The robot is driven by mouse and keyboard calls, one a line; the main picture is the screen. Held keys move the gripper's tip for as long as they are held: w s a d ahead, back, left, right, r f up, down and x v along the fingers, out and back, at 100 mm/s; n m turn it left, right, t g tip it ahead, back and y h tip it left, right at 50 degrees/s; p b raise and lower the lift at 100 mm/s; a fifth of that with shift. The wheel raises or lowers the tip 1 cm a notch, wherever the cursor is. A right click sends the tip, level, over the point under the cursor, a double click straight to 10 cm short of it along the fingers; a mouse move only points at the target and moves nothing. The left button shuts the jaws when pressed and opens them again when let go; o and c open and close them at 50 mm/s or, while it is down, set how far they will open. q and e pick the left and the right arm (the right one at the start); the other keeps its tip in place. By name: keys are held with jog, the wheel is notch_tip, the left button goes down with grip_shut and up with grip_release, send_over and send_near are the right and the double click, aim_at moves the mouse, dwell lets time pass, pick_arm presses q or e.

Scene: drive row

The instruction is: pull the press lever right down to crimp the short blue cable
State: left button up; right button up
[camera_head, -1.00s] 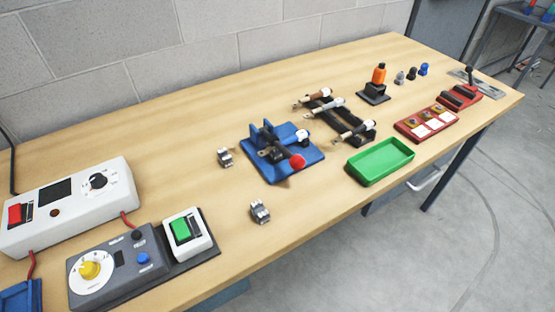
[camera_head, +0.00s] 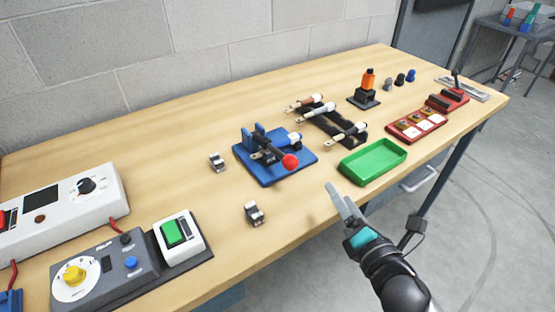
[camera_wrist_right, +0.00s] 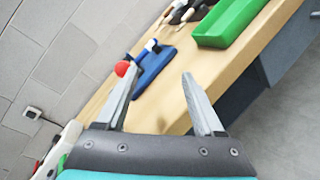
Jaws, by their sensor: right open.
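The blue press (camera_head: 270,172) stands on the bench, and its dark lever ends in a red ball knob (camera_head: 290,162). The lever lies low toward the front. A short cable (camera_head: 294,138) with a white part and a blue part sits at the press's back right; its inner end is hidden. My right gripper (camera_head: 338,190) is open and empty, in front of the bench edge, to the right of the knob and apart from it. In the right wrist view the knob (camera_wrist_right: 121,69) appears beside the left fingertip, with the press (camera_wrist_right: 155,65) beyond. My left gripper is not in view.
A green tray (camera_head: 372,163) lies right of the press, near the front edge. A black rack (camera_head: 330,124) with several cables stands behind it. Control boxes (camera_head: 105,262) fill the left.

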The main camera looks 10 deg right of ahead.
aim_at(284, 155)
jog(key=w+a+n+y, duration=0.1)
jog(key=w+a+n, duration=0.2)
jog(key=w, duration=0.1)
jog(key=w+a+n+y, duration=0.2)
jog(key=w+n, duration=0.2)
jog(key=w, duration=0.1)
jog(key=w+a+r+n+y, duration=0.1)
jog(key=w+a+n+y, duration=0.1)
jog(key=w, duration=0.3)
jog(key=shift+w+a+n+t, duration=0.1)
jog(key=shift+a+n+t, duration=0.2)
jog(key=shift+a+n, duration=0.55)
jog(key=shift+c, duration=0.3)
grip_shut()
dwell(0.7)
